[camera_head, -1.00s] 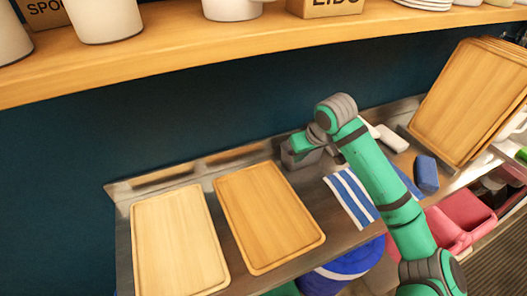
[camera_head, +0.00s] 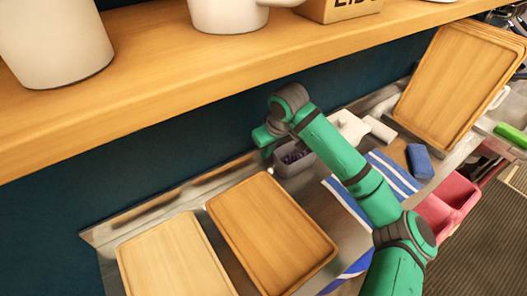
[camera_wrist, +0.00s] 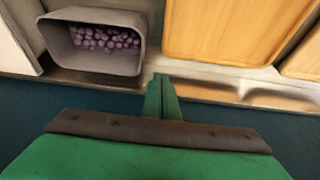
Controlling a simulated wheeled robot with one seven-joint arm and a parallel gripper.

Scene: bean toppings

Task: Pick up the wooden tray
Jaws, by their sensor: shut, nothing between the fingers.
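A brown wooden tray (camera_head: 272,230) lies flat on the metal counter. A paler wooden tray (camera_head: 175,262) lies to its left. More wooden trays (camera_head: 462,85) lean in a stack at the right. My gripper (camera_head: 263,136) is above the back of the counter, beyond the brown tray and by the grey bin. In the wrist view my gripper (camera_wrist: 162,90) is shut and empty, its fingers together. A wooden tray (camera_wrist: 235,30) shows ahead to the right there, apart from the fingers, with part of another (camera_wrist: 303,58) at the edge.
A grey bin (camera_head: 294,165) of dark purple beans stands beside my gripper; it also shows in the wrist view (camera_wrist: 62,62). A striped cloth (camera_head: 397,173), a blue sponge (camera_head: 419,161) and red bins (camera_head: 455,195) are right. A shelf (camera_head: 150,110) with pots overhangs the back.

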